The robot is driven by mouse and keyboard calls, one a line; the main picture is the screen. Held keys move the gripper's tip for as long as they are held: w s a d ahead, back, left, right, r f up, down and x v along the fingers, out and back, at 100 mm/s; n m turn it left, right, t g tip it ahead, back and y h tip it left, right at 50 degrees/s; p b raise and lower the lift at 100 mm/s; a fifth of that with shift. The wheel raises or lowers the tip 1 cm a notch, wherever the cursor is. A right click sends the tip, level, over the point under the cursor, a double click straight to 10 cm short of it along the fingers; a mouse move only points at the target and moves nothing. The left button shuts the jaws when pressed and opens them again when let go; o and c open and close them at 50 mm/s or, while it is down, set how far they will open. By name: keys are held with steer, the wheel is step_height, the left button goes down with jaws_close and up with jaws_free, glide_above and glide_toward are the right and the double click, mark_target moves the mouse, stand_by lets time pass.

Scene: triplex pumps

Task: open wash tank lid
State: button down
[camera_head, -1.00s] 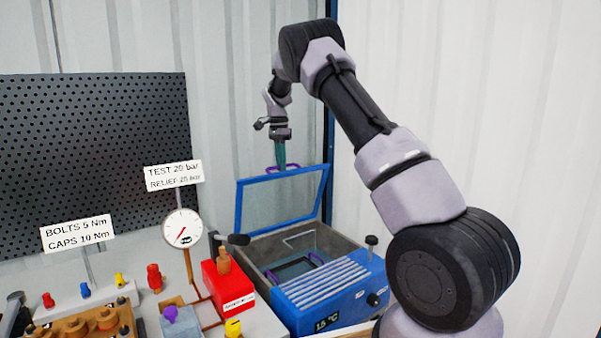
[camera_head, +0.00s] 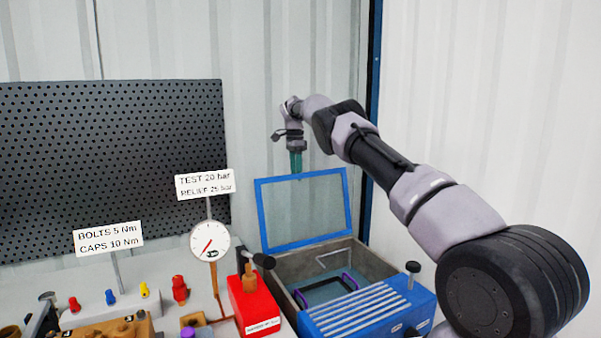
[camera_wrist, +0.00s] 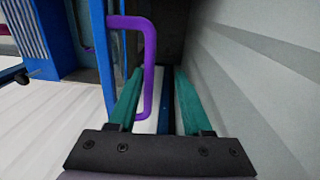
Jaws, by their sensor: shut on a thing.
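The wash tank (camera_head: 376,262) is an open grey basin with a blue slatted front. Its lid (camera_head: 264,222), a clear pane in a blue frame, stands raised, roughly upright, along the tank's back edge. My gripper (camera_head: 296,172) is at the lid's top edge, with green fingers pointing down. The lid's blue frame (camera_wrist: 102,45) is left of the fingers there. In the head view the handle is hidden.
A basket with purple grips (camera_head: 350,281) sits in the tank. Left of the tank are a red box (camera_head: 252,302), a pressure gauge (camera_head: 209,241) and small coloured parts. A pegboard (camera_head: 110,160) and corrugated wall stand behind, with the wall close to my gripper.

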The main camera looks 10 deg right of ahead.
steer(key=shift+w+a+f, duration=0.15)
steer(key=shift+f, duration=0.3)
steer(key=c, duration=0.9)
jaws_free()
steer(key=shift+w+a+f, duration=0.1)
steer(key=shift+w+f, duration=0.05)
steer(key=shift+w, duration=0.1)
